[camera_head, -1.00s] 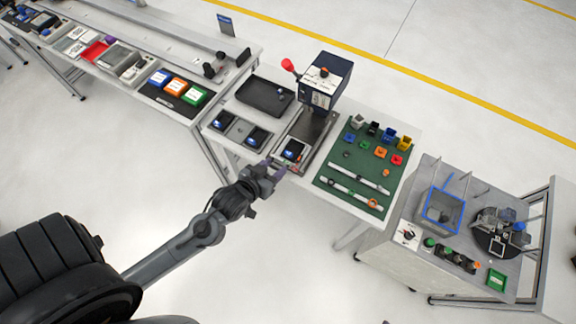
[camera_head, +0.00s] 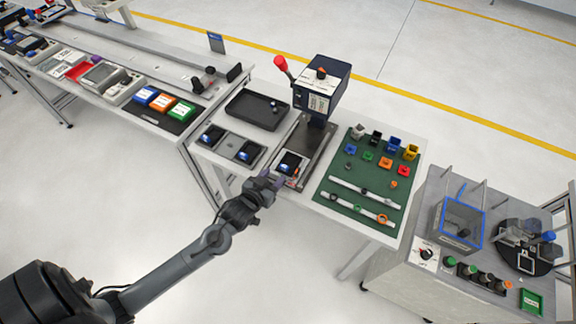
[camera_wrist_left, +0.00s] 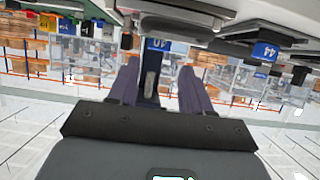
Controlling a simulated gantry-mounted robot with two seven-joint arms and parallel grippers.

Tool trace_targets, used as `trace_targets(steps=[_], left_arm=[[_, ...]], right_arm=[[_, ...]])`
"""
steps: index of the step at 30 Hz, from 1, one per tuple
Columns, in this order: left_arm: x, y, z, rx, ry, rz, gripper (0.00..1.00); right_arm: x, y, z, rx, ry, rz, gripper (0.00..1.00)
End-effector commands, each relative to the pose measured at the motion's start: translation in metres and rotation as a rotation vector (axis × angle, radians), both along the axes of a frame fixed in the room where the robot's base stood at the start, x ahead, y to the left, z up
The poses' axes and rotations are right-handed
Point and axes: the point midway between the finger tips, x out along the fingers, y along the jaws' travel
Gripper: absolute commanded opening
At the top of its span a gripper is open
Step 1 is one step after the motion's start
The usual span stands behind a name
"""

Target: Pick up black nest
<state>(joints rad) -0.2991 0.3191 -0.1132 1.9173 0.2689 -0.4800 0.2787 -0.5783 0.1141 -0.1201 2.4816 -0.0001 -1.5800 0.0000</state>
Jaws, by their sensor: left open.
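A dark, blue-topped nest (camera_head: 289,164) sits on the base of the press (camera_head: 318,90). Two similar dark nests with blue tops, a left one (camera_head: 212,136) and a right one (camera_head: 248,152), lie on the grey plate to its left. I cannot tell which of these is the black nest. My left gripper (camera_head: 268,180) is at the front table edge, just left of and in front of the press nest. In the left wrist view its two fingers (camera_wrist_left: 152,85) are apart with nothing held between them. My right gripper is not in view.
A black tray (camera_head: 257,109) stands behind the nests. A green mat (camera_head: 372,180) with small coloured bins and two white strips lies right of the press. A grey side table (camera_head: 415,225) stands further right. The floor in front is clear.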

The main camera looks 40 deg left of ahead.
Motion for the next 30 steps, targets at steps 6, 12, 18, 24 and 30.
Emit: trace_targets(steps=[6, 12, 18, 24, 30], left_arm=[[0.011, 0.001, -0.004, 0.0, 0.0, 0.0, 0.49], [0.033, 0.004, -0.014, 0.001, -0.001, 0.0, 0.49], [0.05, 0.007, -0.022, 0.0, 0.0, 0.0, 0.49], [0.052, 0.007, -0.023, -0.001, 0.001, -0.001, 0.49], [0.052, 0.007, -0.023, 0.0, 0.0, -0.001, 0.32]], right_arm=[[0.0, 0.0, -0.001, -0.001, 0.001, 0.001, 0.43], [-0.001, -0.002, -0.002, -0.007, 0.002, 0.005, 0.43], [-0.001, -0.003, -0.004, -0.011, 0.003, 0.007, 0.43], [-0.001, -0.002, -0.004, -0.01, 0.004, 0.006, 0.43], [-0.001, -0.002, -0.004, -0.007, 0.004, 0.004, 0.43]])
